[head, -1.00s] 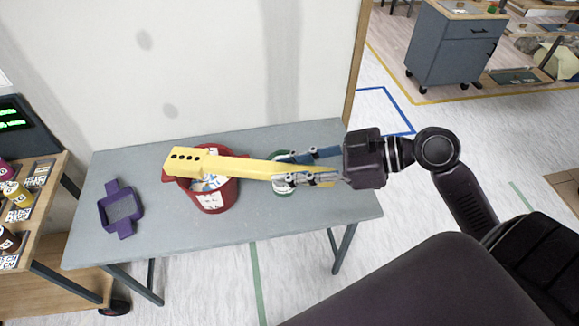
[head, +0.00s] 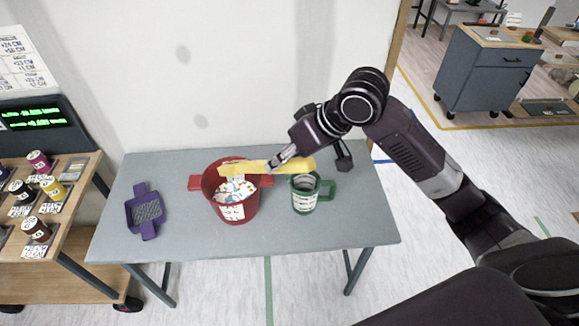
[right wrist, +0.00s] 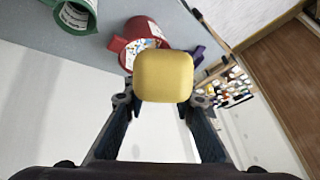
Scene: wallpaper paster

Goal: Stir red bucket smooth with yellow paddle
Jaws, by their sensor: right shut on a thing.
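The red bucket (head: 234,211) stands on the grey table, with lumpy white, orange and blue contents (head: 234,189) showing inside. My right gripper (head: 279,163) is shut on the yellow paddle (head: 243,168) near its handle end. The paddle lies nearly level, its far part over the bucket's opening. I cannot tell whether it touches the rim. In the right wrist view, the end of the paddle (right wrist: 163,76) sits between the fingers and hides part of the red bucket (right wrist: 139,37). My left gripper is not in view.
A green mug-like container (head: 304,193) stands right of the bucket. A purple tray (head: 146,211) lies at the table's left. A wooden shelf with several small paint jars (head: 53,188) stands further left. A white wall (head: 210,70) rises behind the grey table (head: 340,225).

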